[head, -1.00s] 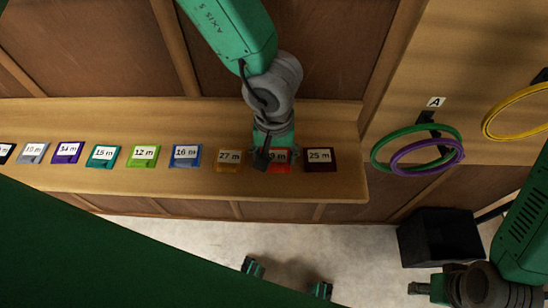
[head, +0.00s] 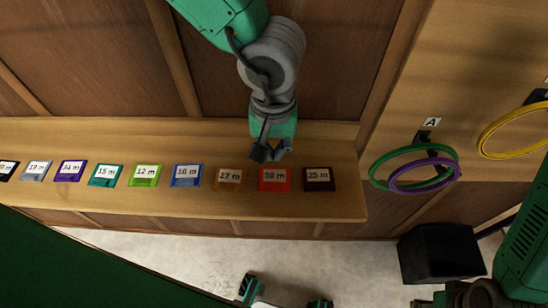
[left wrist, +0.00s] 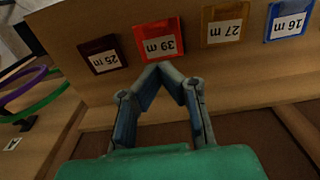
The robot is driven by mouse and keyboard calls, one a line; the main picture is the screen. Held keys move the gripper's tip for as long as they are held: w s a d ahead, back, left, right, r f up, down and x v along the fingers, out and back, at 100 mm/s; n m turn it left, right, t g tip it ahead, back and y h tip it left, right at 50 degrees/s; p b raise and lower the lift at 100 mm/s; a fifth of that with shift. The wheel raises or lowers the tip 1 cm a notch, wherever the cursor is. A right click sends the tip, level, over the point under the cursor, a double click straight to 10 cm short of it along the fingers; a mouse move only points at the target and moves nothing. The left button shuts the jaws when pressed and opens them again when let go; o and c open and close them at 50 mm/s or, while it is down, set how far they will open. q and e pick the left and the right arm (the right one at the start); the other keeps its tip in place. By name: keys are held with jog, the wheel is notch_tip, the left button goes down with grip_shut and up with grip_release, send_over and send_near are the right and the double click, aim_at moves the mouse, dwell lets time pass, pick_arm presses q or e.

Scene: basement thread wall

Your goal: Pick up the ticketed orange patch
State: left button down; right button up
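A row of coloured patches with white tickets lies on the wooden shelf (head: 100,203). The amber-orange patch, ticket 27 m (head: 228,188), also shows in the left wrist view (left wrist: 208,14). To its right in the head view is the red-orange patch, ticket 39 m (head: 274,188); the left wrist view shows it too (left wrist: 142,32). My left gripper (head: 271,153) is just above and behind the 39 m patch, apart from it. Its fingertips come together with nothing between them (left wrist: 160,68). My right gripper (head: 421,303) is mostly cut off at the lower right edge.
A blue 16 m patch (head: 187,184) and a maroon 25 m patch (head: 318,187) flank the two. Green (head: 385,163) and purple (head: 400,187) rings hang on a hook at right, with a yellow ring (head: 489,132) beyond. A black box (head: 440,253) is below.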

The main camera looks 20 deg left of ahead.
pick_arm(q)
jog(key=shift+r, duration=0.25)
jog(key=c, duration=2.2)
grip_release()
jog(key=shift+d, duration=0.1)
jog(key=o, duration=1.7)
jog(key=shift+o, duration=0.2)
